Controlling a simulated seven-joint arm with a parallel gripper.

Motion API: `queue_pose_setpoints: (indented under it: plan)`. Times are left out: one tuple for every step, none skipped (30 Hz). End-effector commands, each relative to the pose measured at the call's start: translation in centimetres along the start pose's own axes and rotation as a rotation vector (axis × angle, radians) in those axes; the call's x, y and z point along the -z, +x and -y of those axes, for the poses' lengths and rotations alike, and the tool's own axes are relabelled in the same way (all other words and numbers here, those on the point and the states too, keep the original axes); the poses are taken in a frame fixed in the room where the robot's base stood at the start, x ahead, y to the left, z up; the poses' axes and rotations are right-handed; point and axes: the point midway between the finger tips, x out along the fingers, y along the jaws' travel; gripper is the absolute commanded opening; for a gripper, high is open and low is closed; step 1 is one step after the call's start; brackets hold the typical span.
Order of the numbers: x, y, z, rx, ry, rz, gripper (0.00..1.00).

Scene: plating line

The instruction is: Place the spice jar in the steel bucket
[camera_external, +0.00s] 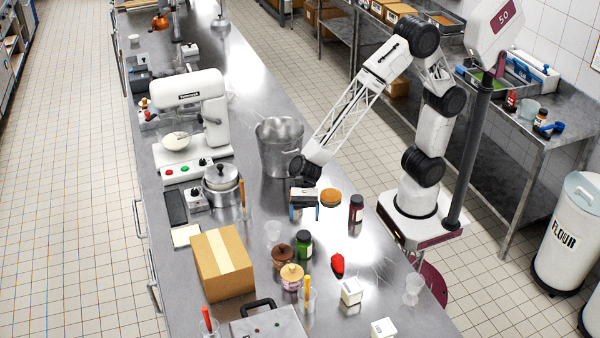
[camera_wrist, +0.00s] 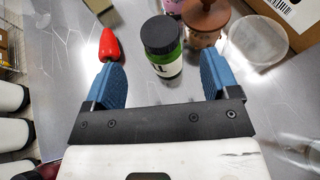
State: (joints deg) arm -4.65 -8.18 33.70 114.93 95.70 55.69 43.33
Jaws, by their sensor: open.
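A steel bucket (camera_external: 279,158) stands open on the counter, behind and left of my gripper in the external view. A jar with a green body and dark lid (camera_external: 304,244) stands upright on the counter; it also shows in the wrist view (camera_wrist: 164,58). A dark red-brown jar with a dark lid (camera_external: 356,210) stands to its right; I cannot tell from labels which is the spice jar. My gripper (camera_external: 304,213) is open and empty, its blue fingers apart. In the wrist view the green jar shows ahead, between the fingers (camera_wrist: 160,72), with no visible contact.
A brown lidded jar (camera_external: 283,256), a clear cup (camera_external: 273,231) and a cardboard box (camera_external: 223,264) are near the green jar. A white mixer (camera_external: 190,115) and a pot (camera_external: 221,188) stand along the left.

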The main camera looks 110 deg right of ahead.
Motion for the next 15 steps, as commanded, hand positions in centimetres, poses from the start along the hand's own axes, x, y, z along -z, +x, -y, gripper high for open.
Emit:
queue_pose_setpoints:
  plan:
    - [0.0,0.0,0.0,0.0,0.0,0.0,0.81]
    - [0.0,0.0,0.0,0.0,0.0,0.0,0.81]
    - [0.0,0.0,0.0,0.0,0.0,0.0,0.81]
    - [0.0,0.0,0.0,0.0,0.0,0.0,0.81]
    - [0.0,0.0,0.0,0.0,0.0,0.0,0.81]
    - [0.0,0.0,0.0,0.0,0.0,0.0,0.81]
    - [0.0,0.1,0.0,0.0,0.0,0.0,0.81]
    - [0.0,0.1,0.0,0.0,0.0,0.0,0.81]
    - [0.0,0.3,0.0,0.0,0.0,0.0,0.81]
    - [0.0,0.5,0.0,0.0,0.0,0.0,0.81]
    - [0.0,0.7,0.0,0.0,0.0,0.0,0.81]
    - [0.0,1.0,0.0,-0.001,0.0,0.0,0.81]
    - [0.0,1.2,0.0,-0.001,0.0,0.0,0.81]
    - [0.0,1.5,0.0,-0.002,-0.001,0.0,0.81]
    - [0.0,1.8,0.0,-0.002,-0.001,0.0,0.81]
